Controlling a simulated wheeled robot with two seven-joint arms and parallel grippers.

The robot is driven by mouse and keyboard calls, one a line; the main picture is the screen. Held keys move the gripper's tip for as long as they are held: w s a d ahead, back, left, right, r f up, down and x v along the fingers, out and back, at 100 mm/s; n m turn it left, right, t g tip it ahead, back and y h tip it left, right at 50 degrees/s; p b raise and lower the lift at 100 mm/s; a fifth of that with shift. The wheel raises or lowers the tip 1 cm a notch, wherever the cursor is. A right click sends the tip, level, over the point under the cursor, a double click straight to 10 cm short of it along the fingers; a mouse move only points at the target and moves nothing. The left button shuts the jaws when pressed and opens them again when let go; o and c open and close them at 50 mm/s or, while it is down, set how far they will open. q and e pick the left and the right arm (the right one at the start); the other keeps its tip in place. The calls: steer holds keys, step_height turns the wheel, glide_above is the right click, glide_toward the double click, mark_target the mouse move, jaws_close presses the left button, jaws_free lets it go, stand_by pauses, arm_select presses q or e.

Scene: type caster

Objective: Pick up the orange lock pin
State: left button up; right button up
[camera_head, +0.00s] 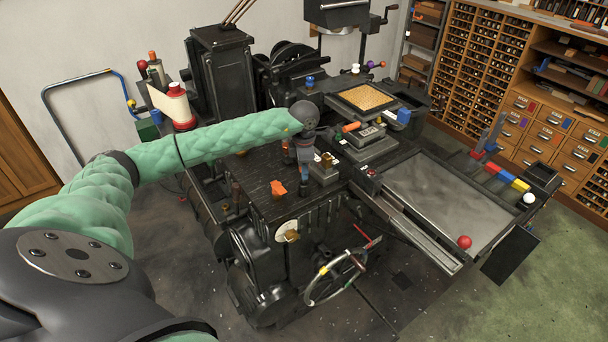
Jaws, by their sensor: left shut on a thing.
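My left gripper (303,181) points down over the black top of the machine, with its arm coming in from the left. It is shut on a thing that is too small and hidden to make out. An orange piece (278,188) lies on the black top just left of the fingertips, apart from them. An orange cylinder (351,127) lies farther back on a dark block, right of my left wrist. I cannot tell which orange piece is the lock pin. My right gripper is not in view.
A small block with a brass-coloured piece (327,159) stands close right of the gripper. A grey flat bed (440,200) with coloured blocks at its far edge and a red ball (464,242) extends right. A handwheel (335,277) is at the front.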

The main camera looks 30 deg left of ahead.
arm_select(q)
steer(key=d+r, duration=0.7)
steer(key=d, duration=0.4)
steer(key=shift+w+d+r, duration=0.15)
steer(key=shift+d+r, duration=0.2)
steer(key=shift+r, duration=0.05)
